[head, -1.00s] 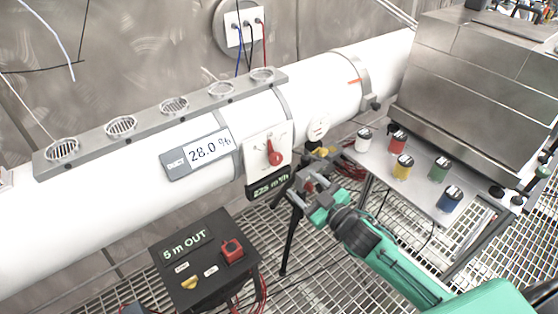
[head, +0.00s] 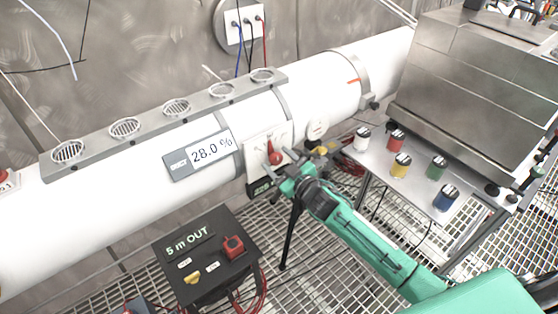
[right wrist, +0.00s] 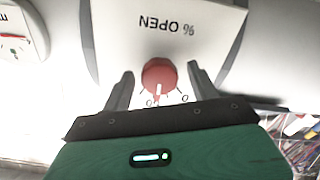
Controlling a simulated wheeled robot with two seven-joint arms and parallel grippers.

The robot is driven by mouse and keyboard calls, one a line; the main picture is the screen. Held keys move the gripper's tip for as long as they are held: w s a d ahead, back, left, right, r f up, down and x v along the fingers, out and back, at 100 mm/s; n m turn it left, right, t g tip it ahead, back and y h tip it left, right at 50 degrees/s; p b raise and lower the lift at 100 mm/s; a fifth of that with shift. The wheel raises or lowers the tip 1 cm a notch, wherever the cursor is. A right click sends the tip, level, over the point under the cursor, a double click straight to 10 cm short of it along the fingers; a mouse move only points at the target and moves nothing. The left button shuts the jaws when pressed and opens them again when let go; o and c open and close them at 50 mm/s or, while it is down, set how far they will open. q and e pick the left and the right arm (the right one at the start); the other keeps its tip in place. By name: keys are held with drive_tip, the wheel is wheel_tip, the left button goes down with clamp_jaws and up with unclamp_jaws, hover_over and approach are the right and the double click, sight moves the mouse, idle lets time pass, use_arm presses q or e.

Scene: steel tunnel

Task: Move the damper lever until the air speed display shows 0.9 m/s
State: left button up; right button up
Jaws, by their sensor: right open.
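The damper lever (head: 274,156) is a red lever on a white plate (head: 255,146) on the pipe. In the right wrist view it is a round red knob (right wrist: 159,75) below upside-down "% OPEN" lettering. My right gripper (head: 283,164) is open at the lever. In its wrist view the open fingers (right wrist: 160,82) stand on both sides of the knob, with gaps visible. A dark display with green digits (head: 259,188) under the plate is mostly hidden by my gripper. No display reading in m/s is legible. My left gripper is not in view.
A black box (head: 207,262) reading "5 m OUT", with red and yellow controls, stands below the pipe. Several coloured jars (head: 401,166) stand on a side table beside a steel housing (head: 470,90). A round gauge (head: 317,130) sits right of the plate.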

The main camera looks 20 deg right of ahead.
drive_tip(key=shift+c, duration=0.4)
drive_tip(key=c, duration=0.9)
drive_tip(key=shift+n, duration=1.7)
drive_tip(key=o, duration=1)
drive_tip(key=shift+s+f, duration=0.1)
